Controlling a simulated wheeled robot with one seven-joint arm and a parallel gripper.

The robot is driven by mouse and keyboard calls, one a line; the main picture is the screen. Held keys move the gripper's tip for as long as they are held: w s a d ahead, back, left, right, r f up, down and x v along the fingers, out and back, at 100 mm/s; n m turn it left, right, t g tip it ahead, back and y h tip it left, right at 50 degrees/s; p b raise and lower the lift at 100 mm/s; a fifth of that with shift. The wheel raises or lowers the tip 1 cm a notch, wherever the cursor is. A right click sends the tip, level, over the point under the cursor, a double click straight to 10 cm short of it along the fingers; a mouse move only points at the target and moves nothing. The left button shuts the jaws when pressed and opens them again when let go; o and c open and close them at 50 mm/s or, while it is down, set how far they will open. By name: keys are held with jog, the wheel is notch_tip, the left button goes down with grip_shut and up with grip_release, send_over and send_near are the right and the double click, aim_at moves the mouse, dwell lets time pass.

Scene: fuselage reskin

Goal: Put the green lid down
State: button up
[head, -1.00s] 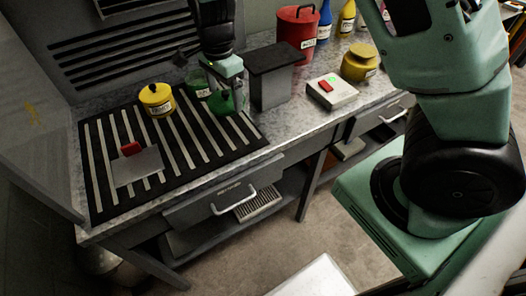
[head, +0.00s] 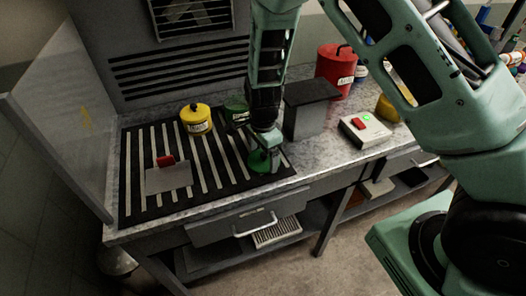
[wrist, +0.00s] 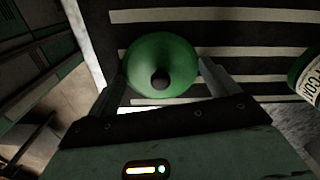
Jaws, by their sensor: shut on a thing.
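The green lid (head: 259,161) is a round, shallow cone with a dark knob, at the front right part of the black-and-white striped mat (head: 140,190). My gripper (head: 265,152) is shut on the lid from above. In the wrist view the lid (wrist: 160,52) sits between the two fingers (wrist: 162,78). I cannot tell whether its underside touches the mat. A green can (head: 236,108) with a white label stands behind the lid; it also shows at the right of the wrist view (wrist: 306,76).
A yellow can (head: 196,118) and a grey plate with a red handle (head: 167,178) are on the mat. A grey box stand (head: 305,115), a red canister (head: 335,68) and a white box with a red button (head: 365,131) stand to the right. Free mat lies left of the lid.

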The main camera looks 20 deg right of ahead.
aim_at(263, 154)
jog(key=shift+f, duration=0.1)
jog(key=o, duration=0.8)
notch_tip(263, 154, up, 12)
jog(key=b, duration=0.2)
jog(key=s+a+r+n, duration=0.2)
jog(key=s+n, duration=0.6)
jog(key=s, duration=0.1)
jog(key=s+a+r+n, duration=0.2)
jog(key=s+r+n, duration=0.1)
jog(key=s+n, duration=0.4)
jog(key=s+a+r+n, duration=0.2)
jog(key=s+n, duration=0.6)
jog(key=s, duration=0.2)
jog(key=shift+s+r+n+y, duration=0.3)
jog(key=shift+s+r, duration=0.05)
jog(key=shift+s, duration=0.05)
